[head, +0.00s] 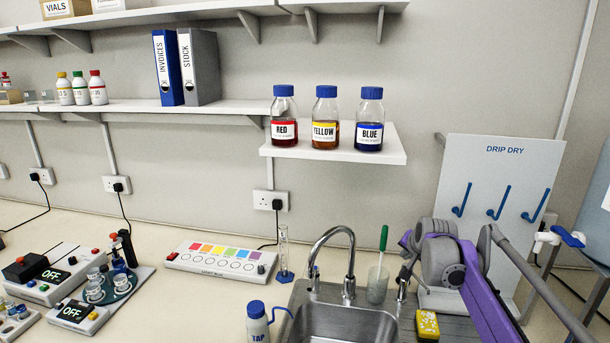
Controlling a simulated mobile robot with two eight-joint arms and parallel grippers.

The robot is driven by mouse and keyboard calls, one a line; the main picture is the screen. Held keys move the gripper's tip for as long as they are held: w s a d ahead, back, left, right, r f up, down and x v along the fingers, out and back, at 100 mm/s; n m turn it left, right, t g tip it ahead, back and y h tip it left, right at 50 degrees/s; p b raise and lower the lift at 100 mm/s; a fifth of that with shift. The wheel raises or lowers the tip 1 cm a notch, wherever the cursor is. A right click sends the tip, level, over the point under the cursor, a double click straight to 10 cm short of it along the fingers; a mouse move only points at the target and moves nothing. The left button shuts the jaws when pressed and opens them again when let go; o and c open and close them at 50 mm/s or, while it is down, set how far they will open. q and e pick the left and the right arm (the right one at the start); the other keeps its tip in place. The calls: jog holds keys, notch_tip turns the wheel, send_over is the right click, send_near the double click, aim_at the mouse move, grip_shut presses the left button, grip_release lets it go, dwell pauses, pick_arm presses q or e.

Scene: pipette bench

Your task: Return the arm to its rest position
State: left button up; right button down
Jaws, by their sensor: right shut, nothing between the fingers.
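My right arm, with purple and grey links, comes in from the lower right and crosses in front of the drip-dry board (480,160). My left gripper and left arm are out of the picture.
The sink (345,325) with its curved tap (347,262), a beaker with a green-handled brush (380,270) and a yellow sponge (427,324) are close to my right arm. A shelf (335,153) with three bottles is above.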

jog(key=s+a+f+n+g, duration=0.1)
jog(key=s+a+f+n, duration=0.2)
jog(key=s, duration=1)
jog(key=s+a+f+n, duration=0.3)
jog(key=s+a+f, duration=0.2)
jog(key=s, duration=0.9)
jog(key=s+a+f+n+g, duration=0.1)
jog(key=s+a+f, duration=0.3)
jog(key=s, duration=0.9)
notch_tip(320, 180, down, 3)
jog(key=shift+s+a+n+g+y, duration=0.3)
jog(key=shift+n+y, duration=0.1)
jog(key=shift+n, duration=0.5)
